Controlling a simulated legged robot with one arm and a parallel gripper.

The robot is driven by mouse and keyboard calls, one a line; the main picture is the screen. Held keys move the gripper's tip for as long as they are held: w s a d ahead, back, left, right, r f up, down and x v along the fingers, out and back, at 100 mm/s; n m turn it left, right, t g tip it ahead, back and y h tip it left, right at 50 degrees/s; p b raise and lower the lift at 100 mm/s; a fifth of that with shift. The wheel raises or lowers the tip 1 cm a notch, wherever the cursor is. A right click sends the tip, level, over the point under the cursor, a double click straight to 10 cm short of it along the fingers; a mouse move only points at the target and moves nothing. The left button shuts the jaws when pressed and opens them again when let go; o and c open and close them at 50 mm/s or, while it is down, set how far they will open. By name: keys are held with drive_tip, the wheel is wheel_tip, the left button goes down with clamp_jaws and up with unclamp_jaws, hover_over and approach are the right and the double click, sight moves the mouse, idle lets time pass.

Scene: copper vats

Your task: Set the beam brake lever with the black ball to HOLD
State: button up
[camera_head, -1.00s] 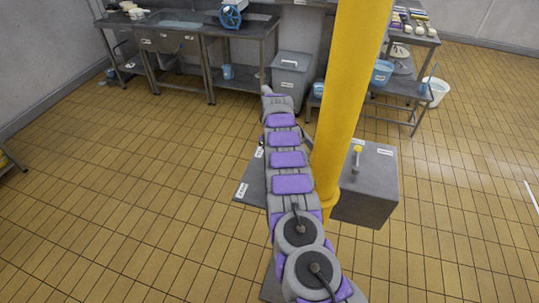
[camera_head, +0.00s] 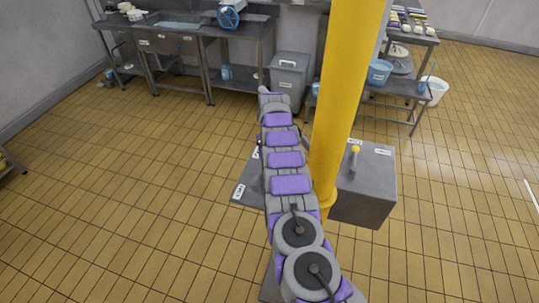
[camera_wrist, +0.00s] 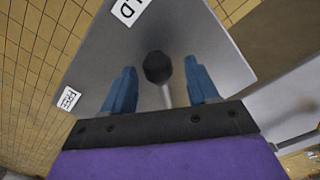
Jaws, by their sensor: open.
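The lever with the black ball (camera_wrist: 158,68) shows in the wrist view, its pale rod running down from the ball toward my gripper's palm. My gripper (camera_wrist: 157,80) is open, with one blue finger on each side of the ball and rod and visible gaps to both. The lever stands on a grey metal box (camera_wrist: 215,50). A partly cut-off label ending in "LD" (camera_wrist: 129,9) is at the top, and a "FREE" label (camera_wrist: 69,98) is at the left. In the head view my arm hides this lever and my gripper.
A yellow post (camera_head: 338,110) rises just right of my arm. A grey bin (camera_head: 289,75) and workbenches stand behind. Tiled floor is clear to the left and right.

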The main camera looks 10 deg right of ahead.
wheel_tip(320, 180, up, 16)
drive_tip(key=p, duration=0.8)
drive_tip(key=shift+w+r, duration=0.2)
drive_tip(key=shift+w, duration=0.1)
drive_tip(key=shift+d, duration=0.1)
drive_tip(key=s+d+r+n+b, duration=0.2)
drive_tip(key=s+r+n+b, duration=0.2)
drive_tip(key=s+r+n, duration=0.55)
drive_tip(key=s+d+r+n+b, duration=0.2)
drive_tip(key=s+n+b, duration=0.4)
drive_tip(key=s, duration=0.9)
drive_tip(key=s+d+f+n+b, duration=0.1)
drive_tip(key=s+f+n, duration=0.4)
drive_tip(key=s, duration=1.2)
drive_tip(key=s+d+f+n+g+b, duration=0.1)
drive_tip(key=s+f+n+b, duration=0.3)
drive_tip(key=s+n, duration=0.5)
drive_tip(key=s+f, duration=0.1)
drive_tip(key=s, duration=0.7)
drive_tip(key=shift+f+g, duration=0.2)
drive_tip(key=shift+g, duration=0.1)
